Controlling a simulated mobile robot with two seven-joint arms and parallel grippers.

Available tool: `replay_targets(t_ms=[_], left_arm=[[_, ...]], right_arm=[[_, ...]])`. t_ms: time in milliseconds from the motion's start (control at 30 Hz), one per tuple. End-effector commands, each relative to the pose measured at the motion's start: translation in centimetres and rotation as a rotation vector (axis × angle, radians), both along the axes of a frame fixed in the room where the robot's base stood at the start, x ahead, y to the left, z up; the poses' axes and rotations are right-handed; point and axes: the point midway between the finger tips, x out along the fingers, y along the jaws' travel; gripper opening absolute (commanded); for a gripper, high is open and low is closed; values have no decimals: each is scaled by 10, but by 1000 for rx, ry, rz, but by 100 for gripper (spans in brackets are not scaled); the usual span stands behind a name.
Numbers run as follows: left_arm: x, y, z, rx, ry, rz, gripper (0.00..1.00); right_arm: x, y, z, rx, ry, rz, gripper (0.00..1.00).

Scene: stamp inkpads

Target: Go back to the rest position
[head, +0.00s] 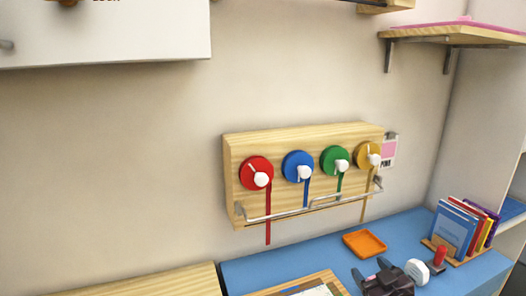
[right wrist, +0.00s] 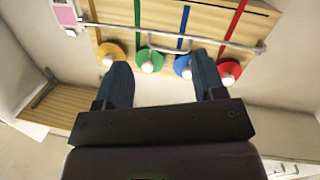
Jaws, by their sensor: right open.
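My right gripper (head: 380,276) shows dark at the bottom edge of the head view, over the blue desk (head: 300,253). In the right wrist view its two fingers (right wrist: 161,72) stand wide apart with nothing between them. A wooden wall board (head: 300,140) carries a row of round discs: red (head: 252,167), blue (head: 293,160), green (head: 331,155) and yellow (head: 364,150). Each has a white knob and a coloured strip hanging down. The board appears inverted beyond the fingers in the wrist view. My left gripper is out of view.
An orange tray (head: 365,243) lies on the desk below the board. A white round object (head: 417,271), a red-topped stamp (head: 439,257) and several books (head: 458,228) stand to the right. A pink card (head: 389,152) hangs beside the board. A shelf (head: 450,36) juts out above.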

Motion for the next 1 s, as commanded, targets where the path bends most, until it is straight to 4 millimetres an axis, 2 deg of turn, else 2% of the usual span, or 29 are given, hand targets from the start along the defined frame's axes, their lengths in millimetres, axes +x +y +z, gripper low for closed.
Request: replay_targets(t_ms=[33,300,500,600,700,800,1000], left_arm=[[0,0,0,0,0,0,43],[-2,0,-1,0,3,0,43],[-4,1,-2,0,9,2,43],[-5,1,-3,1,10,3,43],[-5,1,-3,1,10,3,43],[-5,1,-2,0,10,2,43],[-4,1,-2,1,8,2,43]], right_arm=[[-18,-2,-21,6,33,-19,63],[-113,-11,-110,44,206,-128,63],[-190,-16,-166,94,354,-210,63],[-221,-17,-185,112,415,-241,63],[-241,-19,-198,120,454,-260,63],[-252,-20,-203,120,475,-268,63],[-255,-21,-205,119,480,-270,63]])
